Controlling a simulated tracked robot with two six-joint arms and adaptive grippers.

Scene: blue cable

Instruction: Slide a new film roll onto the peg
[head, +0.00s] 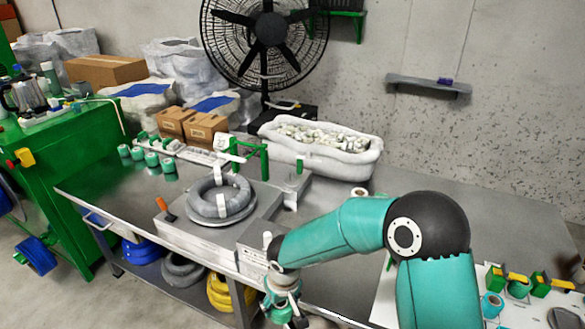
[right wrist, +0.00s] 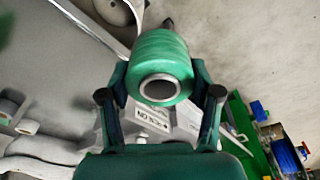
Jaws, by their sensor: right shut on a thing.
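My right gripper (right wrist: 160,78) is shut on a green film roll (right wrist: 162,48), one finger on each side, with the roll's pale open core facing the wrist camera. A dark tip (right wrist: 168,23) shows just beyond the roll; I cannot tell whether it is the peg. In the head view my right gripper (head: 283,297) is low at the table's front edge, and the held roll is hard to make out there. Several green rolls (head: 152,158) stand at the table's back left. I cannot clearly identify the peg in the head view. My left gripper is not in view.
A grey coil (head: 222,198) lies on the machine block in the middle of the metal table (head: 115,190). A white bin (head: 345,160) and cardboard boxes (head: 205,128) stand behind. More rolls (head: 491,304) are at the right. Coloured coils lie on the shelf below.

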